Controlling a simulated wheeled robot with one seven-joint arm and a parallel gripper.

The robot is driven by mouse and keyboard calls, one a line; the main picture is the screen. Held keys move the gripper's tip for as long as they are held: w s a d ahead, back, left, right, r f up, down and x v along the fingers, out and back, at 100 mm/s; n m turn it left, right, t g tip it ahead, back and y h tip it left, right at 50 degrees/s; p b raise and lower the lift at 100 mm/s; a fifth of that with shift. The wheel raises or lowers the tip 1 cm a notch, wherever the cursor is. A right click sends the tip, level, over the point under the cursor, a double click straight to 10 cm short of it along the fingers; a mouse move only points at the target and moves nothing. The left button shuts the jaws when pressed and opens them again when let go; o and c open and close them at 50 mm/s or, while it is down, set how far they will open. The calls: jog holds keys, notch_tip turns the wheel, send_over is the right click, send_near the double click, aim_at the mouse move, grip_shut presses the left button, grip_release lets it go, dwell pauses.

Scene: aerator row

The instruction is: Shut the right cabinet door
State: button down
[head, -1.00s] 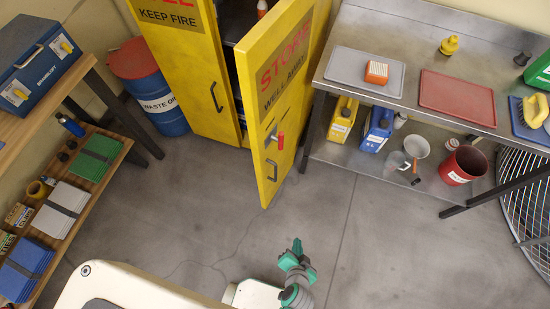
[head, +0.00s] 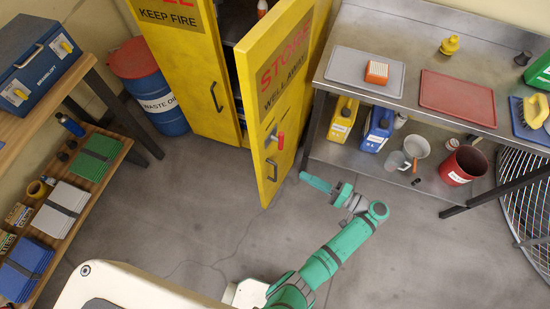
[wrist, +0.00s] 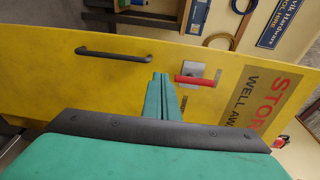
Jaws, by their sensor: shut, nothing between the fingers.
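The yellow cabinet stands at the back. Its right door (head: 290,75) is swung open toward me, with the dark inside of the cabinet showing in the gap. The door carries a dark bar handle (head: 271,171) and a red latch lever (head: 281,141). The left door (head: 185,70) looks closed. My gripper (head: 303,175) is shut and empty, just right of the open door's lower free edge. In the wrist view the shut fingers (wrist: 160,82) point at the yellow door face, between the bar handle (wrist: 113,52) and the red lever (wrist: 194,80). I cannot tell whether they touch it.
A steel bench (head: 335,95) with trays and a lower shelf of bottles and a red bucket (head: 463,165) stands close on the right. A blue waste oil drum (head: 158,105) is left of the cabinet. Wooden shelves line the left. The floor before the door is clear.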

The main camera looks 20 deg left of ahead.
send_near(266, 154)
jog(key=x, duration=0.6)
jog(key=shift+w+a+f, duration=0.1)
jog(key=shift+a+f, duration=0.1)
jog(key=shift+f, duration=0.15)
jog(key=shift+w+a, duration=0.1)
